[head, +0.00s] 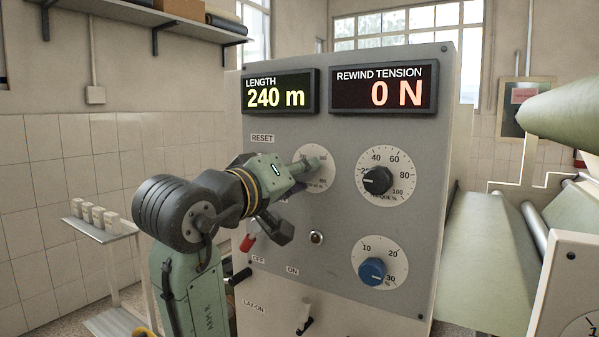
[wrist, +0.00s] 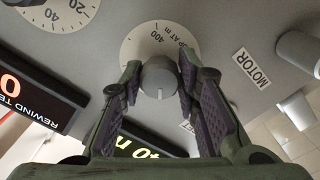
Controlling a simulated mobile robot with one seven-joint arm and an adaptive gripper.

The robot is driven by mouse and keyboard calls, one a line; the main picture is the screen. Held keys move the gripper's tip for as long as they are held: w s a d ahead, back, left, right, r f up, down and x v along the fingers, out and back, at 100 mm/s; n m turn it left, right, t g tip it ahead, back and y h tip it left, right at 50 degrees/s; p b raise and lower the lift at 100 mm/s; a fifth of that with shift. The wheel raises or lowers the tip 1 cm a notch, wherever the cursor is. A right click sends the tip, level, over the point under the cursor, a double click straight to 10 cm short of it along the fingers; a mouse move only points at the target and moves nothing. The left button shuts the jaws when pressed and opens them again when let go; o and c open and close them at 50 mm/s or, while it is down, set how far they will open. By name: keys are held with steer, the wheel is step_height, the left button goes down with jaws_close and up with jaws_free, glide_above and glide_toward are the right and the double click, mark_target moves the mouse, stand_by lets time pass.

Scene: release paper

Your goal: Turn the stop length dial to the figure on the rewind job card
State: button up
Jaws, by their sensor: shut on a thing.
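The stop length dial (head: 323,177), a white disc on the grey panel, is mostly covered by my gripper (head: 308,166) in the head view. In the wrist view the dial face (wrist: 131,47) shows "400" and "AT m". Its grey knob (wrist: 158,77) sits between the fingertips of my gripper (wrist: 157,88), one finger on each side, shut on it. A pale pointer line on the knob points down in that view. The figure it points to is hidden. No readable rewind job card shows; a framed board (head: 524,108) hangs on the wall with unreadable print.
The length display (head: 279,92) reads 240 m, the rewind tension display (head: 383,90) 0 N. A black knob (head: 377,180) and a blue knob (head: 372,271) are right of my gripper.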

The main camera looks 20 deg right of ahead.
steer(key=shift+n, duration=0.4)
steer(key=o, duration=1.2)
steer(key=v, duration=1.2)
steer(key=shift+s, duration=0.1)
